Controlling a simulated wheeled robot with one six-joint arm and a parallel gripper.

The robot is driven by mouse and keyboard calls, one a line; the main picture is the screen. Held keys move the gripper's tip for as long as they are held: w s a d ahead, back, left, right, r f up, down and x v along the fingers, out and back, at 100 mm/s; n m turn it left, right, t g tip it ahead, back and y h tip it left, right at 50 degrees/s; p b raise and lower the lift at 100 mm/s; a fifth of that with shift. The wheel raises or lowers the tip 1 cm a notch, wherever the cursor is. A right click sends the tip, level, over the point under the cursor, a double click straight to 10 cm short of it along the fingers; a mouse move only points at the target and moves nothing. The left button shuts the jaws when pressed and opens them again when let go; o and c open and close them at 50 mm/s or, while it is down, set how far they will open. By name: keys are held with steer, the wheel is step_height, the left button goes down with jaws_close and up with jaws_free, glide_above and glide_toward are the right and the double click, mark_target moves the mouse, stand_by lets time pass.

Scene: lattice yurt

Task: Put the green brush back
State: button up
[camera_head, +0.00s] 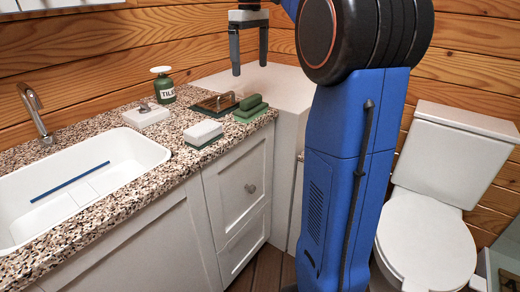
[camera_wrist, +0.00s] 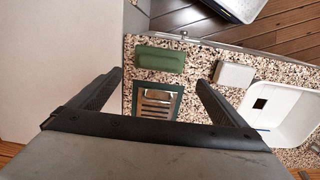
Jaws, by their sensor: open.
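The green brush (camera_head: 250,110), a blocky two-part piece, lies on the speckled counter near its right end. In the wrist view the green brush (camera_wrist: 160,59) lies just beyond a dark green-rimmed rack (camera_wrist: 176,103) with slats. The rack (camera_head: 215,103) sits behind and left of the brush in the head view. My gripper (camera_head: 250,66) is open and empty, pointing down, well above the counter. In the wrist view my open gripper (camera_wrist: 160,82) has its fingers on either side of the rack and brush, touching neither.
A white block with a dark green base (camera_head: 203,133) stands left of the brush. A white holder (camera_head: 146,115) and a green labelled pump bottle (camera_head: 162,87) stand farther back. The white sink (camera_head: 105,165) holds a blue strip. A toilet (camera_head: 425,225) is at right.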

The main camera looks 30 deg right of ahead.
steer(key=s+a+f+m+t, duration=0.1)
steer(key=s+a+f, duration=0.35)
steer(key=s, duration=0.25)
steer(key=s+a+f+m+t, duration=0.1)
steer(key=s+a+f, duration=0.3)
steer(key=s+a, duration=0.3)
steer(key=s+a+f+m+t, duration=0.2)
steer(key=s+a+f, duration=0.2)
steer(key=s+f, duration=1.2)
step_height(320, 180, down, 2)
steer(key=shift+a+f+t, duration=0.1)
steer(key=shift+a+t, duration=0.05)
steer(key=shift+t, duration=0.25)
